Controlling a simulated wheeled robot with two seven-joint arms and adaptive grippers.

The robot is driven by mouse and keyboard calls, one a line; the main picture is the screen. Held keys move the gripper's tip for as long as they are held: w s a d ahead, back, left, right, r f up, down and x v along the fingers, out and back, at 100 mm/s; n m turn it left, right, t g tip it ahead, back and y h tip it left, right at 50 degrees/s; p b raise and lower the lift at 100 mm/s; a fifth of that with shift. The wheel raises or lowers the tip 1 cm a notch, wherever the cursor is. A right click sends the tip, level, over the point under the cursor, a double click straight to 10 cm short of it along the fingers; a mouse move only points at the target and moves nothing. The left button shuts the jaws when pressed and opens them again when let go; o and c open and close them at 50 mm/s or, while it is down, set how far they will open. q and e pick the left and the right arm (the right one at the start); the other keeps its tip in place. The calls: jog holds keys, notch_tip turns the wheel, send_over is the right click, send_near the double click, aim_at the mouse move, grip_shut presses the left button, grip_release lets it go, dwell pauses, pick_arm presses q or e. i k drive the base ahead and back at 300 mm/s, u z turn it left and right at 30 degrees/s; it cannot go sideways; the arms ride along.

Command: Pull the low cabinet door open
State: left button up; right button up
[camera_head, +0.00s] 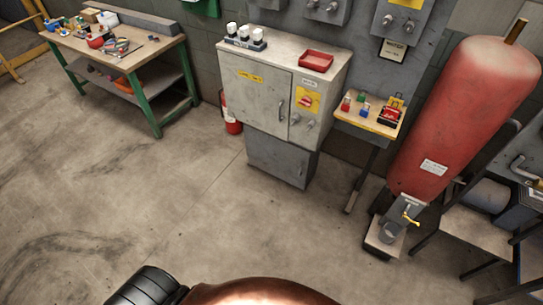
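A grey metal cabinet (262,90) stands against the wall in the upper middle of the head view. Its upper door (255,95) is light grey and shut, with a yellow label and an upright handle (281,111) near its right edge. Below it, a darker grey lower door (277,158) sits close to the floor and looks shut. A small handle (301,168) shows near that lower door's right side. Neither of my grippers is in view. A copper-coloured and black part of my own body shows at the bottom edge, well short of the cabinet.
A red tray (316,61) lies on the cabinet top. A small side table (372,125) and a large red tank (463,115) stand to the right. A fire extinguisher (232,122) and a green-legged workbench (150,56) are to the left. The floor before the cabinet is clear.

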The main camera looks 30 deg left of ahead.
aim_at(292, 161)
jog(key=k, duration=0.6)
jog(key=u, duration=0.05)
jog(key=i, duration=0.6)
jog(key=u, duration=0.9)
jog(key=i, duration=0.85)
jog(key=u, duration=0.7)
